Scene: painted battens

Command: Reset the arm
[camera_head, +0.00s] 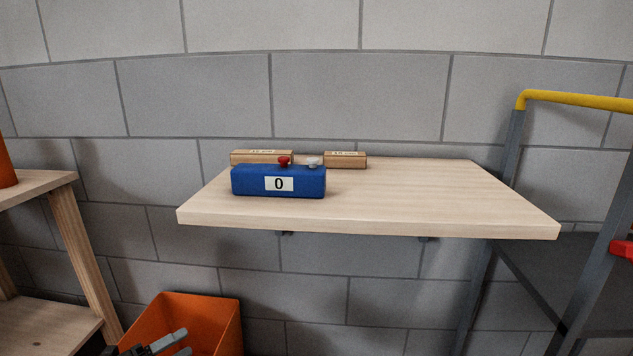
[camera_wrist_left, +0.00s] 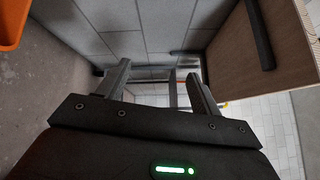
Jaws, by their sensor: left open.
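My left gripper (camera_head: 170,342) shows at the bottom left of the head view, in front of the orange bin. In the left wrist view its two fingers (camera_wrist_left: 160,85) stand apart with nothing between them. My right gripper is in neither view. A blue box (camera_head: 278,181) with a "0" label, a red knob (camera_head: 284,161) and a pale knob (camera_head: 313,162) sits on the wooden wall shelf (camera_head: 440,195). Two wooden battens lie behind it, a left one (camera_head: 250,157) and a right one (camera_head: 345,160). The blue box partly hides them.
The orange bin (camera_head: 215,312) stands below the shelf at left. A wooden rack (camera_head: 70,215) is at far left, with an orange object (camera_head: 5,165) on top. A grey metal frame with a yellow bar (camera_head: 575,100) stands at right. The shelf's right half is clear.

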